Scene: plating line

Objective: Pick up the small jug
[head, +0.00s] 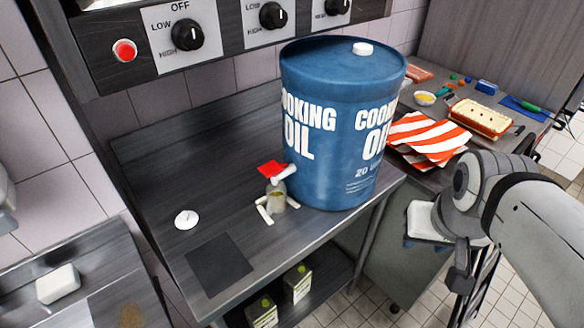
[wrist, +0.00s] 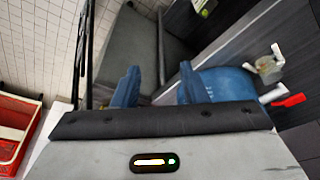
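The small jug (head: 276,198) is a little translucent vessel with a yellowish tint. It stands on the steel bench under the white tap (head: 285,175) of the blue cooking oil drum (head: 330,130). The tap has a red lever (head: 271,169). In the wrist view the jug (wrist: 266,69) is at the right, beside the tap and red lever (wrist: 290,101). My gripper (head: 426,241) is right of the drum, in front of the bench edge and apart from the jug. Its blue fingers (wrist: 157,86) are spread with nothing between them.
A striped red-and-white cloth (head: 428,138) and a loaf-like food on a tray (head: 481,120) lie on the counter at right. A white round thing (head: 187,219) and a dark square (head: 218,264) are on the bench left of the jug. Cartons (head: 297,283) stand on the shelf below.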

